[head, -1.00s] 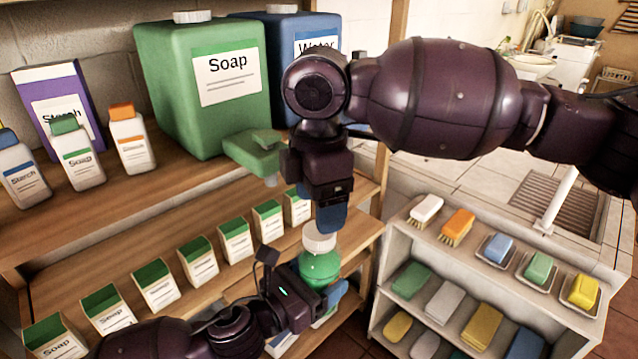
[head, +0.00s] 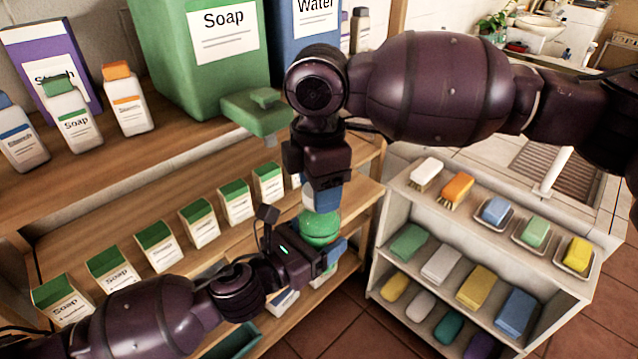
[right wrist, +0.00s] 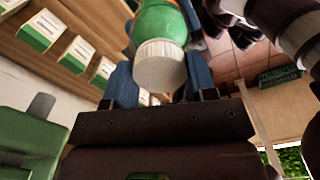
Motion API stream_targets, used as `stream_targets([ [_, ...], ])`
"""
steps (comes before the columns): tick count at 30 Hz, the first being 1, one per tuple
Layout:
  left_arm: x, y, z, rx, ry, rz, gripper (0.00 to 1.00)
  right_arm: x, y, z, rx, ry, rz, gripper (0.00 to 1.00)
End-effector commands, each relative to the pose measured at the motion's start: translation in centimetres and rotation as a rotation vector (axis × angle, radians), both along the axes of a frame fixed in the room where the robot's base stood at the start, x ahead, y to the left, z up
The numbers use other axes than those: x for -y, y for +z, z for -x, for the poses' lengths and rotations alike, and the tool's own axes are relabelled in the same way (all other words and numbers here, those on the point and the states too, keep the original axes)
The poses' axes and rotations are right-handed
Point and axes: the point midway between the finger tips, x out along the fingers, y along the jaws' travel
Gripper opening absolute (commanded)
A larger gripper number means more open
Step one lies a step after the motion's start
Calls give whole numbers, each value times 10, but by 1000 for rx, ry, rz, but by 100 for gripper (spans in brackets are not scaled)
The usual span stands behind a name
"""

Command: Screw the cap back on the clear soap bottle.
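The clear soap bottle (head: 320,229), filled with green liquid, is upright in the head view, in front of the lower wooden shelf. My left gripper (head: 332,256) is shut around its body. A white ridged cap (right wrist: 160,64) sits at the bottle's mouth; whether it is threaded on does not show. In the head view, only a sliver of the cap (head: 308,198) shows beside a blue finger. My right gripper (head: 322,197) points down over the bottle's top. In the right wrist view its blue fingers stand on both sides of the cap; whether they press on it is unclear.
A large green soap container (head: 205,60) with a spout (head: 258,108) stands on the upper shelf, close behind my right gripper. Several soap boxes (head: 200,222) line the lower shelf. A pale rack (head: 395,235) with brushes and soap bars stands at the right.

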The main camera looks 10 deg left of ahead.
Motion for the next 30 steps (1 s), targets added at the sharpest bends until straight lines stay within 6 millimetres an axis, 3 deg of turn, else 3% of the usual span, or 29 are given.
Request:
stream_targets([
  [1,0,1,0,3,-1,1,6,0,0,0,0,0,0,35],
  [4,0,1,0,3,-1,1,6,0,0,0,0,0,0,22],
  [11,0,1,0,3,-1,1,6,0,0,0,1,-4,0,22],
  [12,0,1,0,3,-1,1,6,0,0,0,1,-4,0,56],
  [17,0,1,0,2,-1,1,6,0,0,0,1,-4,0,80],
  [26,0,1,0,3,-1,1,6,0,2,0,1,-4,0,80],
  [30,0,1,0,3,-1,1,6,0,13,-1,3,-5,-1,80],
])
